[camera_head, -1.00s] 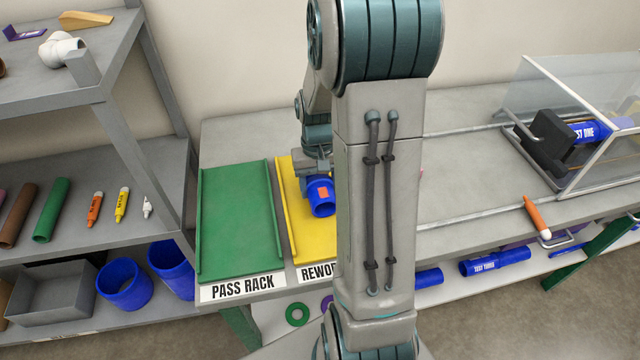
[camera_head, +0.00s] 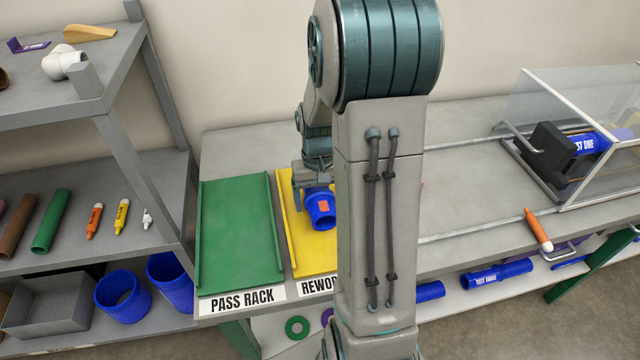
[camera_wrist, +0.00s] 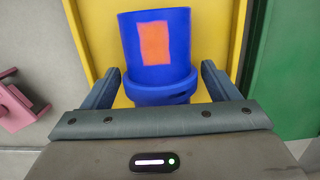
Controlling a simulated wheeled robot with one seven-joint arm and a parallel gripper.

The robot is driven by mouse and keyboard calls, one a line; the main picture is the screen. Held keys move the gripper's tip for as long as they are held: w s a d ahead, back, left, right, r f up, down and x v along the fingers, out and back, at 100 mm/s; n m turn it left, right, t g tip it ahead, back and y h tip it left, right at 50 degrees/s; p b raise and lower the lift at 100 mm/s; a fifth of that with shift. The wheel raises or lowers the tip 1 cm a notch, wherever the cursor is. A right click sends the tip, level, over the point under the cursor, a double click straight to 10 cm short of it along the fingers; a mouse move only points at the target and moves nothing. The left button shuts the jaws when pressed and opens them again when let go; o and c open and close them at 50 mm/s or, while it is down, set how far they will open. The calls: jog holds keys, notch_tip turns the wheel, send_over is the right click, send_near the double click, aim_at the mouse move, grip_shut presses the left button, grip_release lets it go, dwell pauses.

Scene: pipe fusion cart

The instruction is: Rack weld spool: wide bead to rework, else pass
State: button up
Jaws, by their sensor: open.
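The blue spool (camera_head: 320,209) with an orange patch lies on the yellow rework rack (camera_head: 311,252) in the head view. In the wrist view the spool (camera_wrist: 157,50) rests over the yellow surface, with a raised ring near its lower end. My gripper (camera_wrist: 165,85) is open, with its fingers apart on either side of the spool's lower end. The gripper (camera_head: 314,190) is just behind the spool in the head view. The green pass rack (camera_head: 240,230) is empty, left of the rework rack. My arm hides the rework rack's right part.
A clear-walled enclosure (camera_head: 570,130) with a blue pipe stands at the right of the bench. An orange marker (camera_head: 538,230) lies near the bench's front edge. A grey shelf unit (camera_head: 130,165) with pipes and markers stands at the left.

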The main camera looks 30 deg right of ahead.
notch_tip(320, 180, up, 14)
jog(key=w+f, duration=0.1)
jog(key=w, duration=0.1)
jog(key=s+a+n+t, duration=0.3)
jog(key=s+a+t, duration=0.1)
jog(key=s+a, duration=0.7)
jog(key=shift+s+a+r, duration=0.35)
jog(key=shift+s+a, duration=0.05)
jog(key=shift+s, duration=1.4)
